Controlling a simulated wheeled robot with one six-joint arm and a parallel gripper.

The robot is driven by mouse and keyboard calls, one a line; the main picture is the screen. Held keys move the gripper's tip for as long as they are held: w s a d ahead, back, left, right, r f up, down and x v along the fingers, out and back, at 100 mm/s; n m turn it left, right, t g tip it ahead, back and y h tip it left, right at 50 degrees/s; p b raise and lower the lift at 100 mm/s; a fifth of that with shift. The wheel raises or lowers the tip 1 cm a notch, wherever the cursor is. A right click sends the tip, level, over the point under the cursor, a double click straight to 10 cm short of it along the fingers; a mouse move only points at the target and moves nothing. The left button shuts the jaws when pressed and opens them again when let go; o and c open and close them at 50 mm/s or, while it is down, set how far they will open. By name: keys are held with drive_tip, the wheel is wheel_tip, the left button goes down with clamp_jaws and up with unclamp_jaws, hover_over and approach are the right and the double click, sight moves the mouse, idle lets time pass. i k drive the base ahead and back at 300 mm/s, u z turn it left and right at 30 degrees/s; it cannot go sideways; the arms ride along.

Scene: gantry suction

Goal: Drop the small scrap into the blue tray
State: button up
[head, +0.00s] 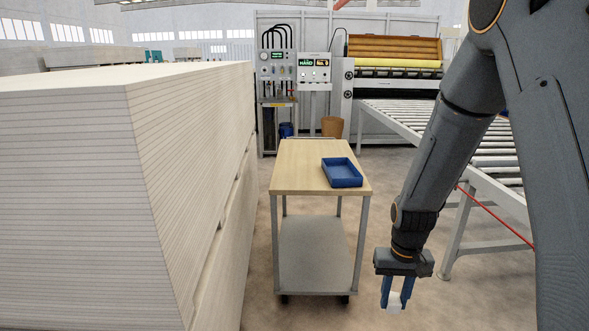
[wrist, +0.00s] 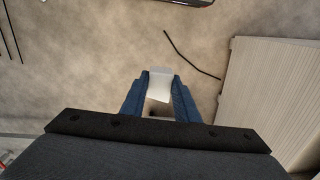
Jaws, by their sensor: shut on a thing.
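The blue tray (head: 342,172) lies on the right part of the wooden top of a wheeled cart (head: 296,180), and it looks empty. My gripper (head: 395,303) hangs low at the right of the cart, below the level of its top. Its blue fingers are shut on a small white scrap (head: 395,300). In the wrist view the scrap (wrist: 160,83) sits between the two fingertips, above the bare floor. The tray cannot be made out in the wrist view.
A tall stack of pale boards (head: 75,190) stands close to the cart's left side. A roller conveyor (head: 450,133) runs along the right behind my arm. A control panel (head: 313,70) and a brown bin (head: 332,126) stand behind the cart.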

sight(344, 175)
drive_tip(key=u, duration=0.25)
drive_tip(key=i, duration=1.45)
drive_tip(key=u, duration=0.05)
